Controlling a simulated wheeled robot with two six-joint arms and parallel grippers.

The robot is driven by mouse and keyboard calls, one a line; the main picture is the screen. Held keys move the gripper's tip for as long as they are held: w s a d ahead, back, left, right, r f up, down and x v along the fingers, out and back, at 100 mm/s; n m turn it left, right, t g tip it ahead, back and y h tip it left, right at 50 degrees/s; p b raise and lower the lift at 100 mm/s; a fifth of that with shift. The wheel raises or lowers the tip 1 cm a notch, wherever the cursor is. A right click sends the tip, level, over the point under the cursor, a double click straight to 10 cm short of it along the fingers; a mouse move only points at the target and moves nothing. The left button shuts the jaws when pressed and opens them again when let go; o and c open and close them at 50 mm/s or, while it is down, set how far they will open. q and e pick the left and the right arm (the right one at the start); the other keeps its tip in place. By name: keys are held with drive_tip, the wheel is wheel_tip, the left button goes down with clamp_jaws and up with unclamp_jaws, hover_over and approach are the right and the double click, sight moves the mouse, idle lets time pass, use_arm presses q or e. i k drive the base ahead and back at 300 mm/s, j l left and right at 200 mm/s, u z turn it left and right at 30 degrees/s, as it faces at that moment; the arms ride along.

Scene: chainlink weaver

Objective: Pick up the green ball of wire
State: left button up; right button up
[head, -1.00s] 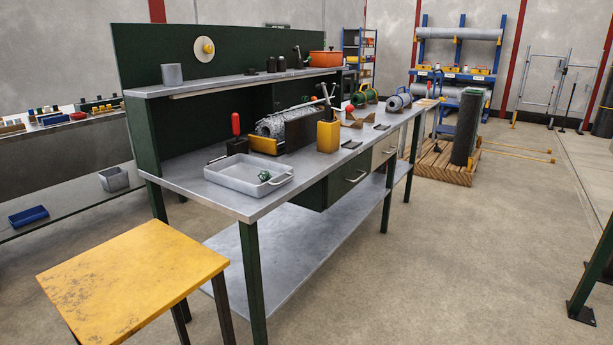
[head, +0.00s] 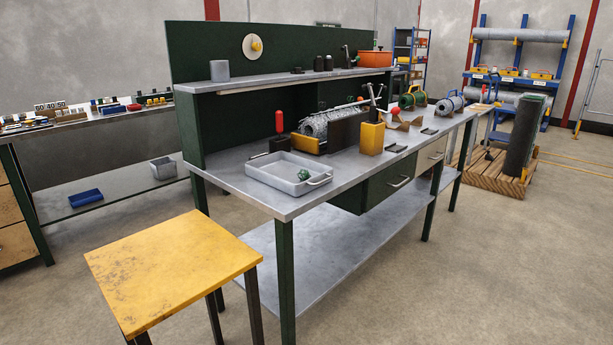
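The green ball of wire (head: 303,175) is small and dark green. It lies in the grey metal tray (head: 262,180), near the tray's right end by a handle. The tray stands at the near left end of the grey-topped workbench (head: 228,176). Neither of my grippers shows in the head view.
A yellow-topped stool (head: 172,266) stands in front of the bench's near end. A red-handled tool (head: 279,130), a roll of wire mesh (head: 325,122) and a yellow box with tools (head: 371,137) stand behind and right of the tray.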

sight(304, 175)
drive_tip(key=i+l+u, duration=0.3)
drive_tip(key=i, duration=0.15)
drive_tip(key=i+l+u, duration=0.3)
drive_tip(key=i+l, duration=0.05)
drive_tip(key=i, duration=0.1)
